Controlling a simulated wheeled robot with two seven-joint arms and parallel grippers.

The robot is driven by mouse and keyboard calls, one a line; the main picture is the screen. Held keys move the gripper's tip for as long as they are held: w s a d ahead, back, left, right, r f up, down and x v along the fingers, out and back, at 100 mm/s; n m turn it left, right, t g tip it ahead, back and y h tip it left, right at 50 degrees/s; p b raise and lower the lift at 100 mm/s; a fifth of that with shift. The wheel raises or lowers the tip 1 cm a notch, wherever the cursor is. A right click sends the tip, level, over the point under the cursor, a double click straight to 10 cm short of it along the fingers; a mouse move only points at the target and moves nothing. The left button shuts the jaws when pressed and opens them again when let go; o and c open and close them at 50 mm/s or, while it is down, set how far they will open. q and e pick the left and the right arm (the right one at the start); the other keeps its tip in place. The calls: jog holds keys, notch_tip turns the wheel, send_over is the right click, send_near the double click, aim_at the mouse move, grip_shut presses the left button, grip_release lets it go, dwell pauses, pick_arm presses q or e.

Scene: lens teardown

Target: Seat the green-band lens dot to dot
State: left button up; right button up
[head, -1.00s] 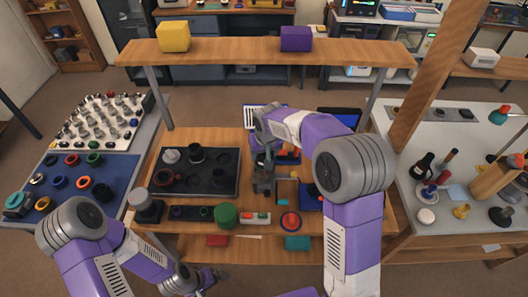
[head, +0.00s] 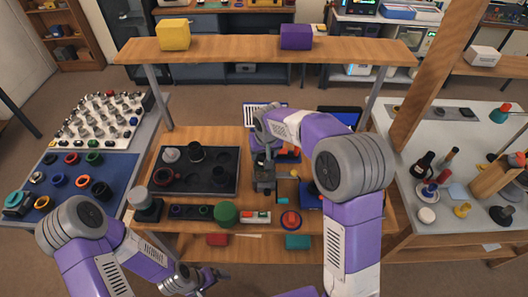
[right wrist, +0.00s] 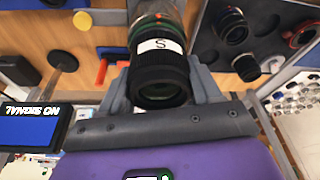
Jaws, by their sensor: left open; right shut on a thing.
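My right gripper (right wrist: 160,90) is shut on the green-band lens (right wrist: 160,72), a black barrel with a white label marked "S". A thin green band shows near the lens's far end in the right wrist view. In the head view my right gripper (head: 264,183) is over the middle of the wooden bench, right of the dark tray; the lens is hard to tell from the gripper there. What lies under the lens's far end is hidden. My left gripper (head: 212,277) is open and empty at the bench's front edge.
The dark tray (head: 232,188) holds several lens parts. A green round piece (head: 227,213) and a red ring piece (head: 291,221) are near the front. A blue mat (head: 75,183) with rings lies left. A shelf (head: 240,50) spans the back.

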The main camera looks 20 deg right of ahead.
jog(key=shift+f, duration=0.15)
dwell(0.4)
jog(key=o, duration=1.4)
jog(key=shift+c, duration=0.2)
jog(key=v, duration=0.7)
jog(key=shift+s+r+p, duration=0.1)
jog(key=shift+r+p, duration=0.2)
